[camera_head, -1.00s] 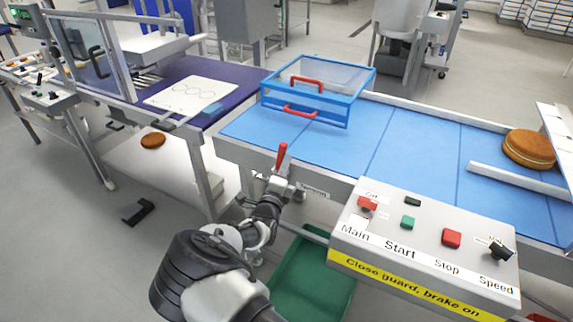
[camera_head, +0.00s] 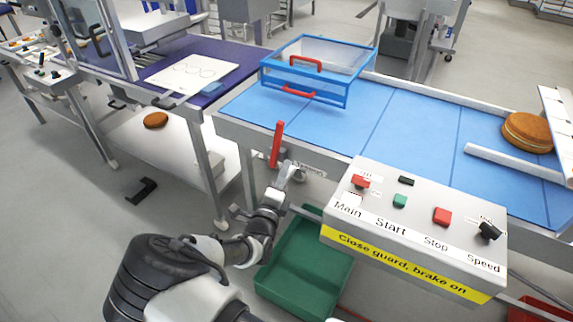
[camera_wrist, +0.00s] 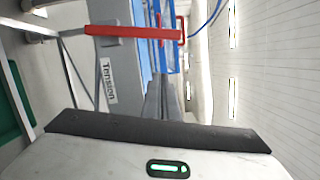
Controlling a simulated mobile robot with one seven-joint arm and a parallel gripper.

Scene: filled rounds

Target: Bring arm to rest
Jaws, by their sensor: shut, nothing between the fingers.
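My arm runs from the lower left of the head view to my gripper (camera_head: 290,172), which is at the front side of the blue conveyor (camera_head: 415,150). The gripper is shut and empty. It is just right of and below the red lever (camera_head: 277,145), which stands nearly upright on the conveyor's side. In the wrist view the dark closed fingers (camera_wrist: 165,98) point toward the conveyor. The red lever (camera_wrist: 135,31) lies across the upper part of that view, beside a "Tension" label (camera_wrist: 107,82). I see a gap between fingers and lever.
A control box (camera_head: 415,225) with Main, Start, Stop and Speed controls is right of my gripper. A green bin (camera_head: 305,270) is below. A blue-framed guard (camera_head: 318,70) stands on the conveyor, with a brown round (camera_head: 527,131) farther right. Another brown round (camera_head: 156,120) lies on a low white shelf.

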